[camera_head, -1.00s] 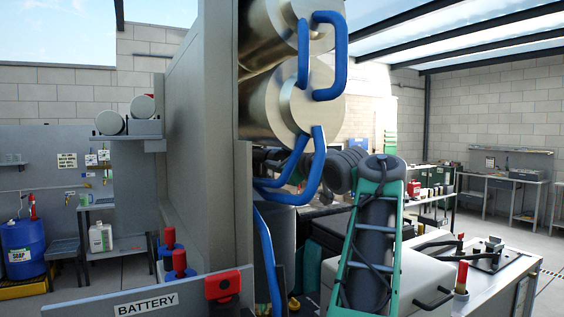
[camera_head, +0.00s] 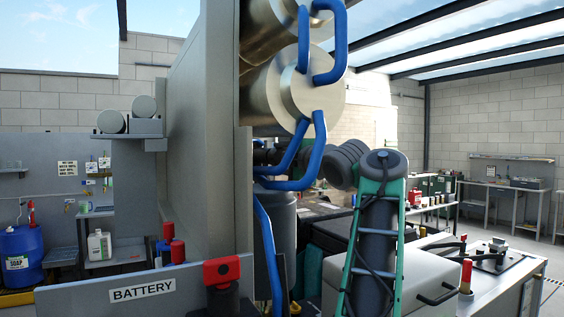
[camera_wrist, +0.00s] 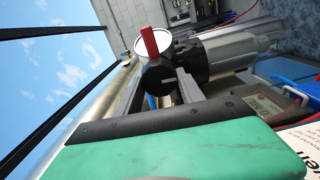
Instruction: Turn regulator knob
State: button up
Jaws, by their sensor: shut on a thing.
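The regulator knob (camera_wrist: 158,78) looks black and round with a small pale mark, in the wrist view's upper middle. My gripper (camera_wrist: 158,92) shows there as two grey fingers, one on each side of the knob, shut on it. A red lever or bar (camera_wrist: 149,42) stands before a round white-faced part (camera_wrist: 152,45) just above the knob. A grey cylindrical body (camera_wrist: 225,52) lies to the right. In the head view my gripper and the knob are hidden behind my arm and the equipment.
In the head view large metal cylinders with blue handles (camera_head: 330,45) and a grey upright panel (camera_head: 205,130) stand close in front. A BATTERY-labelled panel (camera_head: 80,302) with a red-topped part (camera_head: 222,270) is at lower left. A white-topped bench (camera_head: 515,272) stands right.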

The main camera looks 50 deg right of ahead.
jog(key=shift+s+d+f+n, duration=0.1)
jog(key=shift+d+n, duration=0.05)
jog(key=shift+n, duration=4.25)
jog(key=shift+w+d+f+n, duration=0.1)
jog(key=shift+n, duration=4.3)
jog(key=shift+s+d+f+n, duration=0.1)
jog(key=shift+d+n, duration=0.05)
jog(key=shift+n, duration=4.25)
jog(key=o, duration=1.4)
jog(key=shift+c, duration=0.2)
jog(key=shift+s, duration=0.15)
